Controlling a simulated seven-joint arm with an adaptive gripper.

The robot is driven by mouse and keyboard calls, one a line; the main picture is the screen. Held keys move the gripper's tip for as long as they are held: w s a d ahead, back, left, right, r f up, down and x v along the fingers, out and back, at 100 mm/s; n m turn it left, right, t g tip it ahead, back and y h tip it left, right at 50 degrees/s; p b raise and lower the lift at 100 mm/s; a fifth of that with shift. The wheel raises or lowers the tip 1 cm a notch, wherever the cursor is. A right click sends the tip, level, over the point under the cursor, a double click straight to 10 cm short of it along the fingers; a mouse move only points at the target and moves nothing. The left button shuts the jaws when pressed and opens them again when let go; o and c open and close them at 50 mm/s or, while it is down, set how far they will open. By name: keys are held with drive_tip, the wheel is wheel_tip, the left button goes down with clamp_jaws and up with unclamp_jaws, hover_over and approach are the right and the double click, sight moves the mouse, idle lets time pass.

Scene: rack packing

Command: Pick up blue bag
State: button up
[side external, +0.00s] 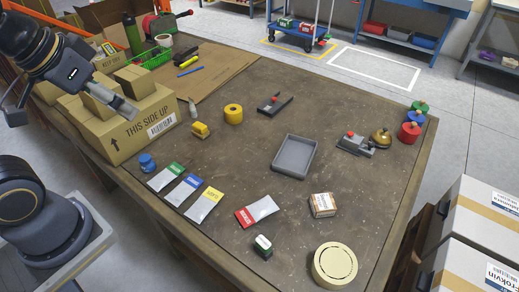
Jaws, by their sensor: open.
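The blue bag (182,191) is a flat silver packet with a blue label. It lies on the brown table between a green-labelled bag (166,177) and a yellow-labelled bag (205,206). My gripper (125,111) is at the upper left, in front of the cardboard box and well apart from the blue bag. It is open, with nothing seen between its fingers; they are small in this view.
A cardboard box (150,128) stands at the left edge, with a small blue object (147,163) near the bags. A red-labelled bag (257,212), a grey tray (295,156), a small carton (322,205) and a cream roll (335,266) lie to the right.

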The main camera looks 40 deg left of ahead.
drive_tip(key=w, duration=0.3)
drive_tip(key=g, duration=0.6)
hover_over(180, 191)
wheel_tip(180, 191, down, 20)
wheel_tip(180, 191, down, 10)
drive_tip(key=shift+s+a+r, duration=0.1)
drive_tip(key=shift+a+r, duration=0.05)
drive_tip(key=shift+r, duration=0.1)
drive_tip(key=shift+f, duration=3.1)
drive_tip(key=c, duration=1.2)
